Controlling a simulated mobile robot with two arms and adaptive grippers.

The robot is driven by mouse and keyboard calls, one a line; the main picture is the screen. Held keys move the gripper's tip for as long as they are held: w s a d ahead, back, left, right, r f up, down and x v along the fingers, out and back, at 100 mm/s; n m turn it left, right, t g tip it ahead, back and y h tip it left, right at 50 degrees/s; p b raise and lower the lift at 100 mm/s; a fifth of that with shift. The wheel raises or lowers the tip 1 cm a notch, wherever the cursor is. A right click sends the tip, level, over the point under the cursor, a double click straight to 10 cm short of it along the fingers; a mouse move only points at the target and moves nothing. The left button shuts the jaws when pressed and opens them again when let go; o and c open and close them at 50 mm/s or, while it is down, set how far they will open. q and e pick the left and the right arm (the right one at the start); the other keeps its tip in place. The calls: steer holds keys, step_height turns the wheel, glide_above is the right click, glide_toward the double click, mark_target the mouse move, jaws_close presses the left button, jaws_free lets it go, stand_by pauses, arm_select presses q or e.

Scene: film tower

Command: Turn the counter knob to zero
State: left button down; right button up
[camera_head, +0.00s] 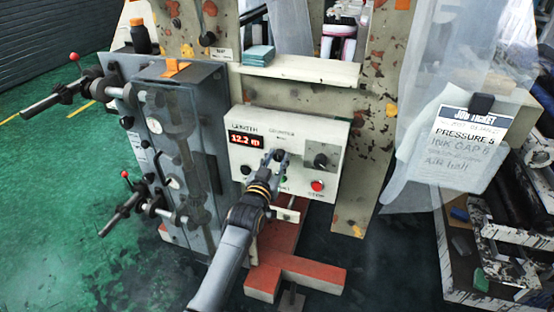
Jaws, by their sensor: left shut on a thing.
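The counter box (299,137) is a cream panel on the machine frame, in the middle of the view. Its red display (246,140) appears to read 12.2 m. My left gripper (277,158) is at the front of the panel, right of and below the display, shut on a small dark knob that its fingers mostly hide. A separate dark square dial (321,157) sits to the right, apart from the gripper. A red button (317,186) is below that dial. My right gripper is not in view.
A grey cabinet with rollers and red-tipped levers (165,150) stands close on the left. A shelf (298,70) with teal pads juts out above the panel. A job ticket (468,140) hangs at the right. Red base beams (312,272) lie below.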

arm_select(q)
steer(key=m, duration=0.4)
steer(key=shift+m, duration=0.4)
steer(key=m, duration=0.4)
steer(key=shift+d+f+m, duration=0.1)
steer(key=shift+m, duration=0.2)
steer(key=m, duration=0.4)
steer(key=shift+f+m, duration=0.1)
steer(key=shift+m, duration=2)
steer(key=c, duration=1)
jaws_free()
